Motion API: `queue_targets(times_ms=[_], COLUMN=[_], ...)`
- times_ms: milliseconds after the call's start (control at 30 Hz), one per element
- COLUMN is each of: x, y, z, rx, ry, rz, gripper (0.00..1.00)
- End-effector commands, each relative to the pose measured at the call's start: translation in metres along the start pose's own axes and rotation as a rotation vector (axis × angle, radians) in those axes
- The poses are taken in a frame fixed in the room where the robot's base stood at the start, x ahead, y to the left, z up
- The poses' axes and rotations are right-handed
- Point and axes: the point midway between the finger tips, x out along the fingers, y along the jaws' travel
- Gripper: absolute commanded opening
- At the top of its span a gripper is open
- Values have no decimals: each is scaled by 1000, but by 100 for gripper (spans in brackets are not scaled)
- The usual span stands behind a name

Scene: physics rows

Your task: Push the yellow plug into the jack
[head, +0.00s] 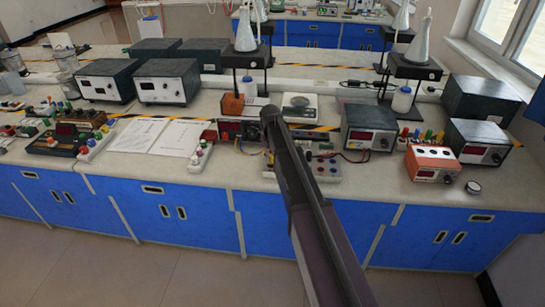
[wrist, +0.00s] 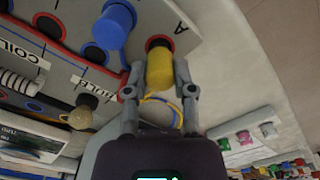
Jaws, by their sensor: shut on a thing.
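In the wrist view, the yellow plug (wrist: 160,75) sits between the two fingers of my gripper (wrist: 158,78), which is shut on it. The plug's far end overlaps the near side of a dark jack with a red ring (wrist: 158,43), on a pale panel beside a letter A. I cannot tell whether the tip has entered the hole. A yellow lead (wrist: 160,100) curves behind the fingers. In the head view, my arm hides the gripper and the plug.
A blue plug (wrist: 116,20) stands on the panel left of the jack, near a coil (wrist: 22,83) and a brass knob (wrist: 80,118). In the head view, meters, including a grey one (head: 369,127) and an orange one (head: 432,163), crowd the bench right of my arm.

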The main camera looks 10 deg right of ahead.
Motion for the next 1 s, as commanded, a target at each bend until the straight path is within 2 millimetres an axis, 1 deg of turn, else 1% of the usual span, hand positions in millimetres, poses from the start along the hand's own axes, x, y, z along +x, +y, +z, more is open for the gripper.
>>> queue_targets(times_ms=[467, 1000], x=[1, 8], y=[0, 1], z=[0, 0], rx=[0, 1], ry=[0, 0], rz=[0, 0], gripper=[0, 0])
